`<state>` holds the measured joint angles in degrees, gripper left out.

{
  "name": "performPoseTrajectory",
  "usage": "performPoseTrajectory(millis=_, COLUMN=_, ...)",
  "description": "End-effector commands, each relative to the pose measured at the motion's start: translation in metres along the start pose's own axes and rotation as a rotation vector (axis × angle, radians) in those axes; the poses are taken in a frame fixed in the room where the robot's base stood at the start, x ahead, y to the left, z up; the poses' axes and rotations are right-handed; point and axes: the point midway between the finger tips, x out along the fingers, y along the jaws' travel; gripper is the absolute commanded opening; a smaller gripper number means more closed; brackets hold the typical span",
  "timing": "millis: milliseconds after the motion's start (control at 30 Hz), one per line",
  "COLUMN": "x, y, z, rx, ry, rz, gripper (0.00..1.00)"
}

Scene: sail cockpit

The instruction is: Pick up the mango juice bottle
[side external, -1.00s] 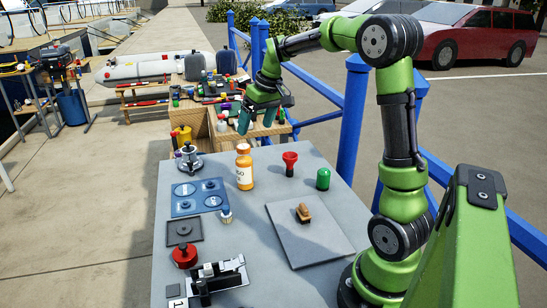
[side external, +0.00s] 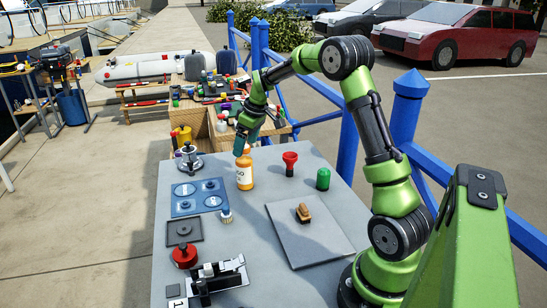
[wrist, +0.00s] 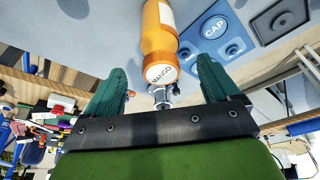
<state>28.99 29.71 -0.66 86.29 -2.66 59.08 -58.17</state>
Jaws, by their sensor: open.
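The mango juice bottle (side external: 245,174) is orange with a white label and stands upright on the grey table. In the wrist view the bottle (wrist: 160,38) shows its round top end marked "MANGO", lying ahead of and between my fingers. My gripper (side external: 240,148) is at the bottle's far side, at about the height of its top, and one finger overlaps the cap in the side view. In the wrist view my gripper's teal fingers (wrist: 163,82) are wide apart, with nothing between their pads. I cannot tell whether a finger touches the bottle.
A blue board marked "CAP" (side external: 183,208) and a silver winch-like piece (side external: 189,158) are left of the bottle. A red cup-shaped piece (side external: 290,164) and a green cylinder (side external: 323,179) stand to the right. A grey board (side external: 300,248) holds a brown piece.

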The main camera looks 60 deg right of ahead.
Motion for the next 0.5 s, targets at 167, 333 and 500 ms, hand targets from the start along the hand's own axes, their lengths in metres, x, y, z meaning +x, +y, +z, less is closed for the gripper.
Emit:
performPoseTrajectory(millis=167, x=0.013, y=-0.001, z=0.001, rx=0.0, ry=-0.002, rz=-0.001, gripper=0.89)
performPoseTrajectory(millis=333, x=0.039, y=-0.002, z=0.002, rx=0.0, ry=-0.003, rz=-0.002, gripper=0.89)
performPoseTrajectory(millis=500, x=0.056, y=-0.001, z=0.001, rx=0.0, ry=-0.001, rz=-0.001, gripper=0.89)
